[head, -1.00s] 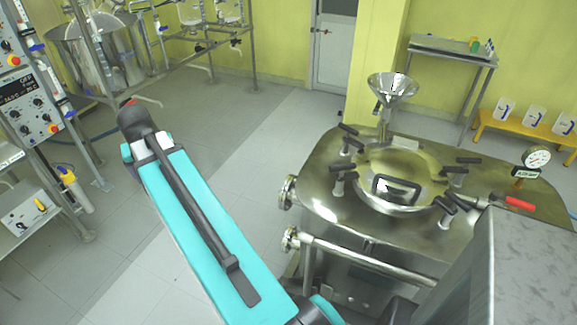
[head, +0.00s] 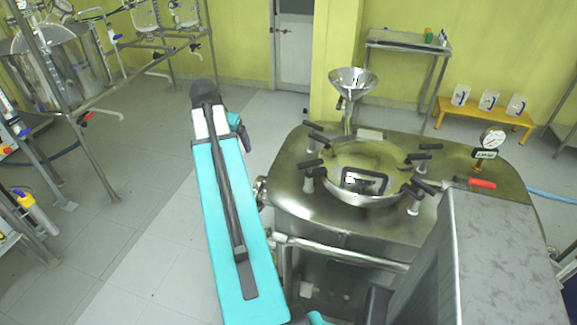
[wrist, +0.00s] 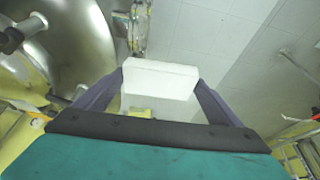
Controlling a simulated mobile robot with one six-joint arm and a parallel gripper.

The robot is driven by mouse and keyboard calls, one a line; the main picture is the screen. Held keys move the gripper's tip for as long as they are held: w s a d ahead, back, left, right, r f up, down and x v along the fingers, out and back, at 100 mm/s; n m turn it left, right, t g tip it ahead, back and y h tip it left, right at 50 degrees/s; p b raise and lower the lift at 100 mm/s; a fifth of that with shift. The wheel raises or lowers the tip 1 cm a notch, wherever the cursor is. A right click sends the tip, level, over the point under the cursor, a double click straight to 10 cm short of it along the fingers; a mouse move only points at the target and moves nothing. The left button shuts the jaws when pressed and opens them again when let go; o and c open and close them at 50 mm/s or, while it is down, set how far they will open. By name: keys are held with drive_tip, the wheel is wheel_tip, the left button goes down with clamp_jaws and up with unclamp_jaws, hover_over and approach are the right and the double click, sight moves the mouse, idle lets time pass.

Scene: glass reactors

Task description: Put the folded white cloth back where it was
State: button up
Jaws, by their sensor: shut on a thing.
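The folded white cloth (wrist: 160,80) is between the two dark fingers of my gripper (wrist: 158,92) in the wrist view. The gripper is shut on it, and the cloth hangs clear with floor behind it. The place the cloth came from cannot be told from these frames.
The steel vessel (head: 330,222) with lid clamps, a funnel (head: 352,80) and a gauge (head: 492,138) stands right of my arm. Behind are a steel table (head: 408,44) and a yellow bench (head: 486,112) with white jugs. Open floor lies to the left.

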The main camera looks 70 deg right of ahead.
drive_tip(key=s+d+m+g, duration=0.1)
drive_tip(key=s+d+m, duration=0.1)
drive_tip(key=s+d, duration=0.3)
drive_tip(key=s+d+m, duration=0.2)
drive_tip(key=s+d, duration=0.3)
drive_tip(key=s, duration=0.6)
drive_tip(key=shift+s+d+f+m+g, duration=0.15)
drive_tip(key=shift+s+d+m+g, duration=0.1)
drive_tip(key=shift+m+g, duration=0.15)
drive_tip(key=shift+f, duration=0.15)
drive_tip(key=shift+f+p, duration=0.6)
drive_tip(key=shift+f, duration=2.4)
drive_tip(key=shift+f, duration=0.1)
drive_tip(key=shift+f+p, duration=0.5)
drive_tip(key=shift+f, duration=1.25)
drive_tip(key=shift+f, duration=0.15)
drive_tip(key=o, duration=0.9)
